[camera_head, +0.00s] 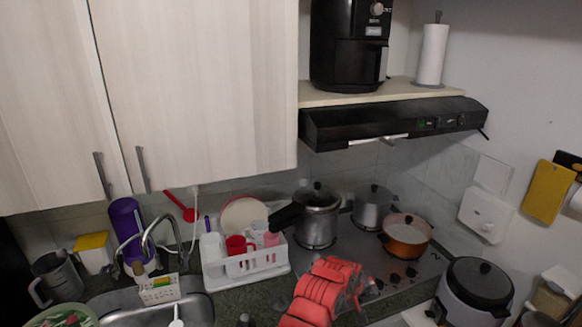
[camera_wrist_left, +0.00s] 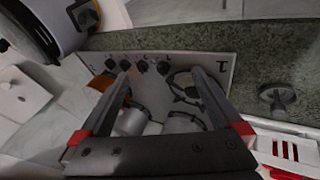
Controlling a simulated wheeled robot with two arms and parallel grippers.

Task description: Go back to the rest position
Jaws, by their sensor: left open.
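My left gripper (camera_head: 362,284) is at the bottom middle of the head view, at the end of a red arm, over the front of the stove (camera_head: 345,250). In the left wrist view its two fingers (camera_wrist_left: 161,72) are spread apart with nothing between them. Beyond them lie the stove's knobs (camera_wrist_left: 143,67) and a burner grate (camera_wrist_left: 184,86). The gripper's tips are small and partly hidden by the red arm in the head view. My right gripper is in neither view.
A pressure cooker (camera_head: 316,222), a silver pot (camera_head: 371,210) and an orange pan (camera_head: 406,238) stand on the stove. A white dish rack (camera_head: 246,270) is left, a rice cooker (camera_head: 477,290) right. The range hood (camera_head: 395,122) hangs above.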

